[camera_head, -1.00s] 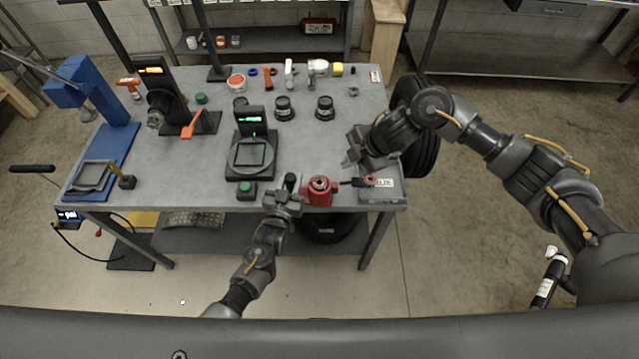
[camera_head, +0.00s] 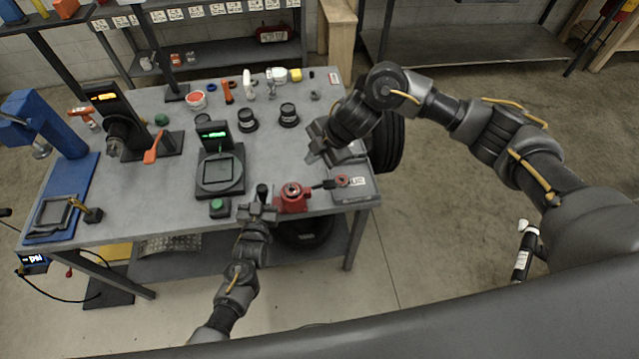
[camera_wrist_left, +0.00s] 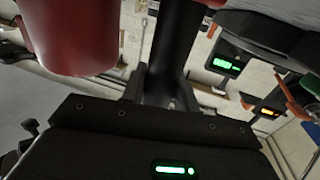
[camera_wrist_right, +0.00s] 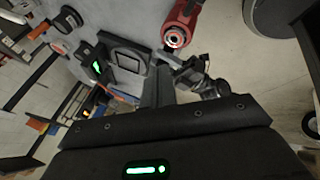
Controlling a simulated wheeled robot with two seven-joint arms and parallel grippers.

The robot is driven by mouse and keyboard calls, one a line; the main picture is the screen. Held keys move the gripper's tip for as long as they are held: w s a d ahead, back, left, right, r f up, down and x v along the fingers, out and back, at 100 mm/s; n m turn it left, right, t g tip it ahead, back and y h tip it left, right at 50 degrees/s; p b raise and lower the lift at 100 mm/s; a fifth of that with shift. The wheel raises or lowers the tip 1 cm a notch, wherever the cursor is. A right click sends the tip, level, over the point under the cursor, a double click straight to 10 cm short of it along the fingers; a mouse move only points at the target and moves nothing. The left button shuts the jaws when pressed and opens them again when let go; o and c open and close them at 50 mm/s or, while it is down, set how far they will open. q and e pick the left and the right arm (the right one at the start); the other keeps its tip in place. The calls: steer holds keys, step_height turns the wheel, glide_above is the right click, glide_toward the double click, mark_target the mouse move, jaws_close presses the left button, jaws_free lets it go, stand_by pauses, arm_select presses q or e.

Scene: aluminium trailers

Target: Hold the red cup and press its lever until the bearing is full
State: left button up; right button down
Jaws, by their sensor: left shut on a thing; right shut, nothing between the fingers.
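The red cup (camera_head: 293,197) stands on the table near its front edge; it also shows in the left wrist view (camera_wrist_left: 72,35) and the right wrist view (camera_wrist_right: 181,28). A dark bar (camera_head: 324,185) runs right from it towards a small red ring (camera_head: 342,181). My left gripper (camera_head: 260,209) is beside the cup on its left, shut on the black upright handle (camera_head: 262,191). My right gripper (camera_head: 318,152) is shut and empty, behind and right of the cup, apart from it. I cannot make out the bearing or its fill.
A grey labelled box (camera_head: 357,190) sits right of the cup. A scale-like device (camera_head: 220,172) with a green display and a green button (camera_head: 218,207) stand to the left. Two dark round parts (camera_head: 247,121) lie farther back. A tyre (camera_head: 388,145) is beyond the table's right end.

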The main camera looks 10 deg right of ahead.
mark_target(323, 184)
steer(key=shift+s+d+f, duration=0.1)
steer(key=shift+d+f, duration=0.35)
steer(key=shift+f, duration=0.95)
steer(key=shift+w+d+f, duration=0.1)
steer(key=shift+d+f, duration=0.3)
steer(key=shift+f, duration=1.05)
steer(key=shift+s+d+f, duration=0.1)
steer(key=shift+d+f, duration=0.35)
steer(key=shift+f, duration=0.95)
steer(key=shift+d+f, duration=0.1)
steer(key=shift+f, duration=0.3)
steer(key=shift+s+d+f, duration=0.1)
steer(key=shift+d+f, duration=0.1)
steer(key=shift+f, duration=0.4)
steer(key=shift+s+d+f, duration=0.1)
steer(key=shift+d+f, duration=0.1)
steer(key=shift+f, duration=0.35)
steer(key=shift+r, duration=0.1)
stand_by(0.4)
steer(key=shift+w+a+r, duration=0.1)
steer(key=shift+a+r, duration=0.15)
steer(key=shift+r, duration=0.45)
steer(key=shift+w+a+r, duration=0.1)
steer(key=shift+a+r, duration=0.1)
steer(key=shift+r, duration=0.5)
